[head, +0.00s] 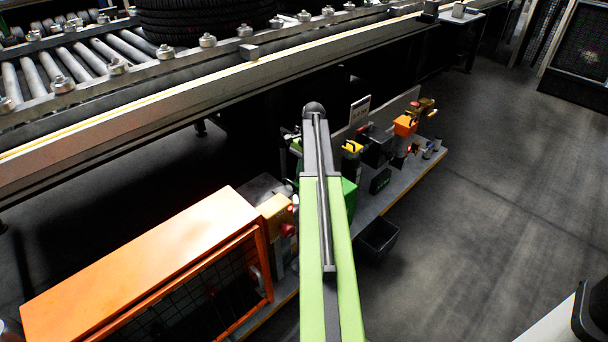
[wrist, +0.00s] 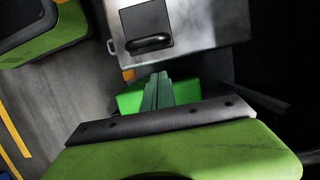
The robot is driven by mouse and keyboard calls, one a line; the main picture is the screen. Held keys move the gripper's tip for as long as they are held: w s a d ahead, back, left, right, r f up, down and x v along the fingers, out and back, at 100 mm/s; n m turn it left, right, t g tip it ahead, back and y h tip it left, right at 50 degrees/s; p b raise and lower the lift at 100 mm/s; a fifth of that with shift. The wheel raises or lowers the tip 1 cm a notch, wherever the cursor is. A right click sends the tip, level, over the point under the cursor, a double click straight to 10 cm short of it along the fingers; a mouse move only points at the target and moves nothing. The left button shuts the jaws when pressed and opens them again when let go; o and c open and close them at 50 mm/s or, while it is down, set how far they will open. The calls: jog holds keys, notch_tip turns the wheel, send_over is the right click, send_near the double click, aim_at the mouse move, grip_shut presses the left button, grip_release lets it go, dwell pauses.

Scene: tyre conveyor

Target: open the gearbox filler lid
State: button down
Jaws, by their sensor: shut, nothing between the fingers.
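In the wrist view a grey metal housing (wrist: 208,24) fills the top middle. A dark square plate with a black loop handle (wrist: 150,41) lies flat on it; this looks like the filler lid. My gripper (wrist: 160,78) has its two green fingers shut together with nothing between them. The fingertips appear just below the housing's near edge in the picture, apart from the handle. A bright green block (wrist: 130,102) is behind the fingers. In the head view my arm hides the gripper, and I cannot make out the lid there.
In the head view an orange guarded box (head: 150,265) stands left of my arm, with a yellow box with a red button (head: 281,217) beside it. Several small items stand on a low bench (head: 408,178) at right. A roller conveyor (head: 110,110) crosses behind. The right floor is open.

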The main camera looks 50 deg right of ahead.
jog(key=a+r+p, duration=0.2)
jog(key=a, duration=0.1)
jog(key=shift+w+a+r+p, duration=0.1)
jog(key=shift+a+r+p, duration=0.05)
jog(key=shift+r+p, duration=0.15)
jog(key=shift+f, duration=0.1)
